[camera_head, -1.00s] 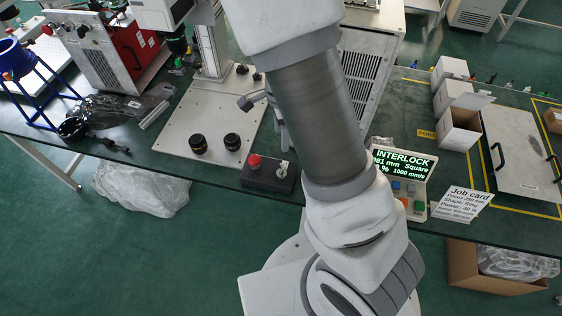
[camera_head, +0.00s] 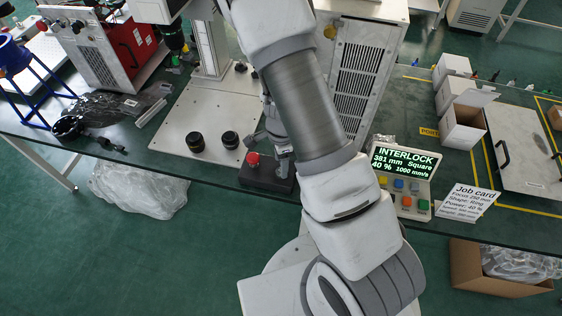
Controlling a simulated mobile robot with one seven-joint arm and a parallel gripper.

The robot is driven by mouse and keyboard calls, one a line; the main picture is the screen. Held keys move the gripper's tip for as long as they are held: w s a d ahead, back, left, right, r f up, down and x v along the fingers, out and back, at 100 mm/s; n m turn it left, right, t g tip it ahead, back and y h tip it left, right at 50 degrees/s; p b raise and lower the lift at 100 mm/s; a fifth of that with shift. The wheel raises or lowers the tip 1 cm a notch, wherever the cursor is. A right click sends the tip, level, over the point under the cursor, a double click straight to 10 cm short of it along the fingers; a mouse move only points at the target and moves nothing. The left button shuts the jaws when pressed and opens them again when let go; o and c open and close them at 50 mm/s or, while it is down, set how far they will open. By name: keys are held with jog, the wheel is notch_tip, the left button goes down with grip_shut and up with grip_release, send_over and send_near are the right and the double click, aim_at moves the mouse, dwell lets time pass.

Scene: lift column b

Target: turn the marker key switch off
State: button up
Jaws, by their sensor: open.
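The black switch box (camera_head: 255,178) sits at the front edge of the dark bench, left of my arm. It carries a red mushroom button (camera_head: 253,159) on its left and a silver key switch (camera_head: 284,168) on its right. My gripper (camera_head: 268,140) is open, low over the back of the box and close to the key. My arm hides part of the gripper, so I cannot tell whether a finger touches the key. The key's angle is also unclear. The control panel (camera_head: 405,165) right of my arm reads INTERLOCK, 381 mm, Square, 40 %, 1000 mm/s.
Two black knobs (camera_head: 230,139) stand on the pale base plate behind the box. A job card (camera_head: 467,202) leans right of the panel. White cartons (camera_head: 463,127) and a flat case (camera_head: 520,150) lie farther right. A vented cabinet (camera_head: 365,60) stands behind my arm.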

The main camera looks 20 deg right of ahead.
grip_shut()
jog(key=shift+n, duration=0.3)
jog(key=n+b, duration=0.2)
jog(key=n, duration=0.3)
jog(key=shift+b, duration=0.4)
jog(key=n+b, duration=0.2)
jog(key=n, duration=0.4)
jog(key=shift+n+b, duration=0.3)
jog(key=shift+b, duration=0.05)
grip_release()
dwell(0.3)
